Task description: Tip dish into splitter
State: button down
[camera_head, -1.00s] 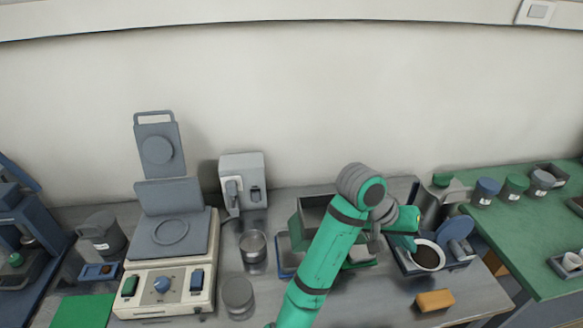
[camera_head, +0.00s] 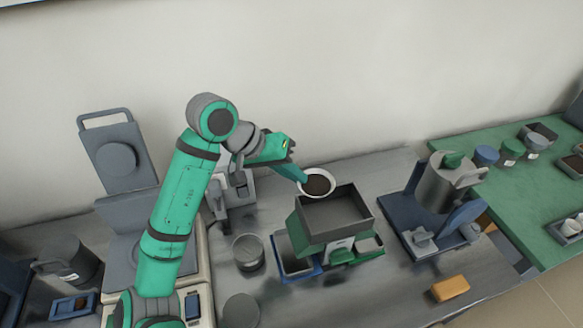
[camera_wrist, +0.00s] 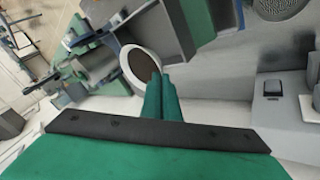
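The dish (camera_head: 317,183) is a white round bowl with dark brown material inside. My gripper (camera_head: 302,177) is shut on its left rim and holds it in the air, close to level, by the back left edge of the splitter. In the wrist view the dish (camera_wrist: 141,66) shows at the tips of the green fingers (camera_wrist: 160,84). The splitter (camera_head: 333,213) has an open grey hopper on top of a green body, and the hopper looks empty. A blue pan (camera_head: 299,262) sits at its left and a green-sided pan (camera_head: 369,245) at its right.
A blue stand with a metal canister (camera_head: 443,187) is right of the splitter. A metal beaker (camera_head: 248,251) stands left of the splitter. A green table (camera_head: 551,214) with small jars is at the right.

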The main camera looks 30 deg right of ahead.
jog(key=shift+s+d+f+t+y, duration=0.1)
jog(key=shift+f+t+y, duration=0.15)
jog(key=shift+f, duration=0.5)
jog(key=shift+d+f+t+y, duration=0.1)
jog(key=shift+f+t+y, duration=0.15)
jog(key=shift+f, duration=0.45)
jog(key=shift+r, duration=0.1)
jog(key=shift+s+d+r+t+y, duration=0.15)
jog(key=shift+r+t+y, duration=0.35)
jog(key=shift+y, duration=0.1)
jog(key=shift+m, duration=0.3)
jog(key=shift+s+d+r+t+y, duration=0.2)
jog(key=shift+r+t+y, duration=0.15)
jog(key=shift+t+y, duration=0.15)
jog(key=shift+d, duration=0.1)
jog(key=shift+s+d+r+t+y, duration=0.25)
jog(key=shift+r+t+y, duration=0.15)
jog(key=shift+y, duration=0.3)
